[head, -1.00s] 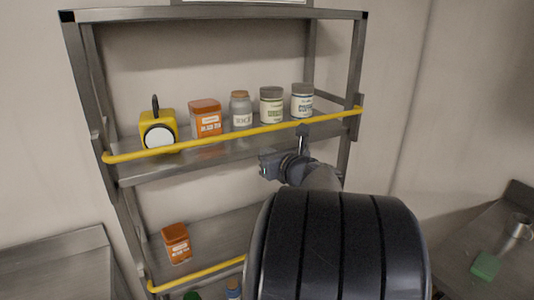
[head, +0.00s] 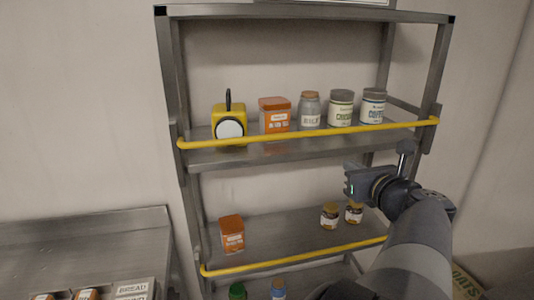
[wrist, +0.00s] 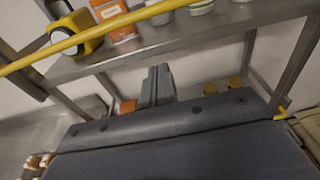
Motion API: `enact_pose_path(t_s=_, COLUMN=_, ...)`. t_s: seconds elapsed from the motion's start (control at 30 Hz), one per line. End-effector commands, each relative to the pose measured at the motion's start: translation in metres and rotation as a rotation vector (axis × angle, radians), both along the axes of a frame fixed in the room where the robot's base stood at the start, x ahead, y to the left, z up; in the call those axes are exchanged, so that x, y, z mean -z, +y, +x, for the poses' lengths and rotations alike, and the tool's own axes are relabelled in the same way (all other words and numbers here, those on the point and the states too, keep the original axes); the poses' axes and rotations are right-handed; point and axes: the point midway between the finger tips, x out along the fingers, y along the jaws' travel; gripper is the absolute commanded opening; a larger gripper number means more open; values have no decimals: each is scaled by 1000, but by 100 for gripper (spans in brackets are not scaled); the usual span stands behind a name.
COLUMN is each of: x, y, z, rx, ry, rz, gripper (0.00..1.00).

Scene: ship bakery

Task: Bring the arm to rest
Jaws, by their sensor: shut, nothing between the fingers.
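My gripper (head: 352,182) is in front of the metal shelf rack, to the right, at a height between its upper and middle shelves. It is shut and empty, apart from the jars and tins. In the wrist view its closed fingers (wrist: 157,85) point toward the rack, below the upper shelf's yellow rail. My arm reaches up from the bottom right of the head view.
The upper shelf (head: 260,152) holds a yellow lamp (head: 228,120), an orange tin (head: 274,115) and several jars. The middle shelf (head: 280,232) holds another orange tin (head: 231,235) and two small jars. Yellow rails (head: 300,136) cross the front. A steel counter (head: 80,245) stands left.

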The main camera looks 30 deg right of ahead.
Motion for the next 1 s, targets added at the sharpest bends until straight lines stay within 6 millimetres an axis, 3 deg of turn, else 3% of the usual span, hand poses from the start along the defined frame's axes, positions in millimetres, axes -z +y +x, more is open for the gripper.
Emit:
enact_pose_path(t_s=0.17, x=1, y=-2, z=13, rx=-4, ry=1, rz=2, gripper=0)
enact_pose_path(t_s=0.37, x=6, y=-9, z=45, rx=-6, ry=1, rz=3, gripper=0)
enact_pose_path(t_s=0.67, x=32, y=-19, z=88, rx=2, ry=0, rz=4, gripper=0)
enact_pose_path(t_s=0.8, x=53, y=-20, z=87, rx=6, ry=-1, rz=0, gripper=0)
enact_pose_path(t_s=1.0, x=67, y=-20, z=87, rx=6, ry=-1, rz=0, gripper=0)
